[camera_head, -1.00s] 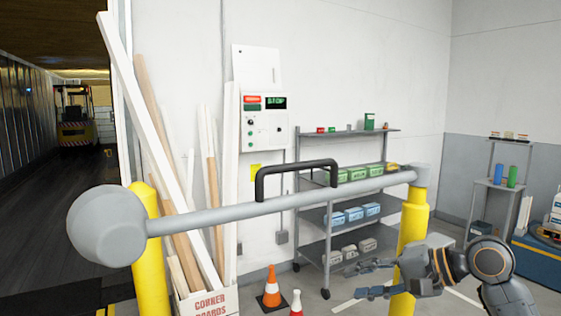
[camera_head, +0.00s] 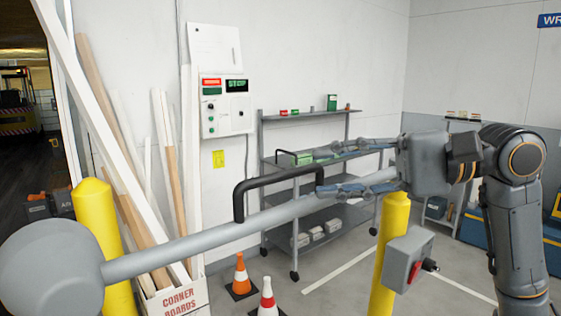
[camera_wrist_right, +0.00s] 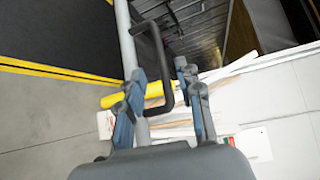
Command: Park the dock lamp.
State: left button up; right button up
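The dock lamp has a round grey head (camera_head: 50,270) at the lower left and a long grey arm (camera_head: 190,243) reaching right towards a yellow post (camera_head: 385,250). A black bar handle (camera_head: 275,182) stands on the arm. My right gripper (camera_head: 319,175) is open at the handle's right end, its fingers pointing left. In the right wrist view the black handle (camera_wrist_right: 164,60) shows in the gap between the open fingers (camera_wrist_right: 160,70); I cannot tell whether they touch it. The grey arm (camera_wrist_right: 124,40) runs by the left finger. My left gripper is out of view.
A wall control box (camera_head: 226,105) shows "STOP" on its display. A grey shelf cart (camera_head: 310,116) stands behind the lamp arm. Two cones (camera_head: 240,278) stand on the floor. Boards lean in a "corner boards" box (camera_head: 178,298). A second yellow post (camera_head: 98,220) stands at left.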

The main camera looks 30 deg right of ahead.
aim_at(287, 176)
jog(key=p+x, duration=0.1)
jog(key=x, duration=0.3)
jog(key=shift+w, duration=0.3)
jog(key=p+x, duration=0.1)
jog(key=x, duration=0.1)
jog(key=shift+w+a+p, duration=0.15)
jog(key=shift+a+p, duration=0.1)
jog(key=shift+p, duration=0.1)
jog(key=shift+w+a+f, duration=0.1)
jog(key=shift+a+f, duration=0.05)
jog(key=shift+w+f, duration=0.1)
jog(key=shift+w, duration=0.05)
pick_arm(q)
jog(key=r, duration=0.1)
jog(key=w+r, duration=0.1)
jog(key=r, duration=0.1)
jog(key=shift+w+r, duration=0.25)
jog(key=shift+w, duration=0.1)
pick_arm(e)
grip_shut()
